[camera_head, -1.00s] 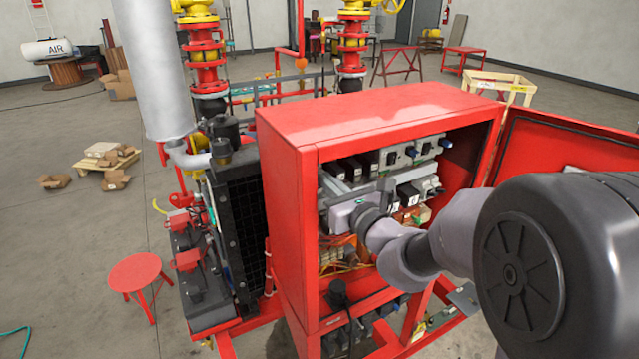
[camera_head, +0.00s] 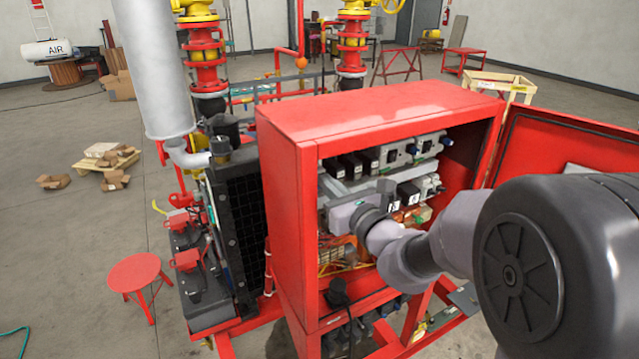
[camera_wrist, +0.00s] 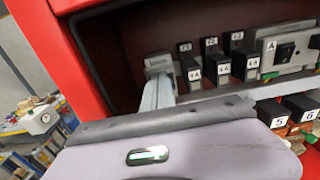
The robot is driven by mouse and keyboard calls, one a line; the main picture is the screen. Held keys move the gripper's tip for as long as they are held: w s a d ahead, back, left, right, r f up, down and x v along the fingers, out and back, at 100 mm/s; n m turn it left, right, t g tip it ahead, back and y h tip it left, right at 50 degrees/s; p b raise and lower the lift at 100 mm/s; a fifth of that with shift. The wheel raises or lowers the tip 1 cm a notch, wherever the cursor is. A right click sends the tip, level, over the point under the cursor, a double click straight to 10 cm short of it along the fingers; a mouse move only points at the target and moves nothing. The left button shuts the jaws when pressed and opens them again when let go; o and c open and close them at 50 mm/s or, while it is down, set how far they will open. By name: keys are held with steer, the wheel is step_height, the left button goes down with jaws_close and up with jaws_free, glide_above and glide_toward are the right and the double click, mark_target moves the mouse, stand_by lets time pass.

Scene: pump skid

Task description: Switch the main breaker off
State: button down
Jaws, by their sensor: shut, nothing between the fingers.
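The open red electrical cabinet (camera_head: 283,190) stands in front of me, and my arm reaches inside it. A grey device with a small dark label (camera_wrist: 158,62) is at the upper left of the cabinet interior in the wrist view. It may be the main breaker, but I cannot read the label clearly. My gripper (camera_wrist: 160,86) is shut and empty, its fingers pointing at this device and hiding its lower part. I cannot tell whether they touch it or how its switch stands. In the head view, my gripper's fingers are largely hidden.
Several black labelled modules (camera_wrist: 215,62) stand right of my fingers, with a grey unit marked A (camera_wrist: 283,52) beyond. A lower row (camera_wrist: 300,108) is close to my gripper body's right. The cabinet's left wall and roof are near. The open door (camera_head: 560,150) is at the right.

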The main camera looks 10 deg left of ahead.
steer(key=b+v, duration=0.1)
steer(key=v, duration=0.6)
stand_by(0.5)
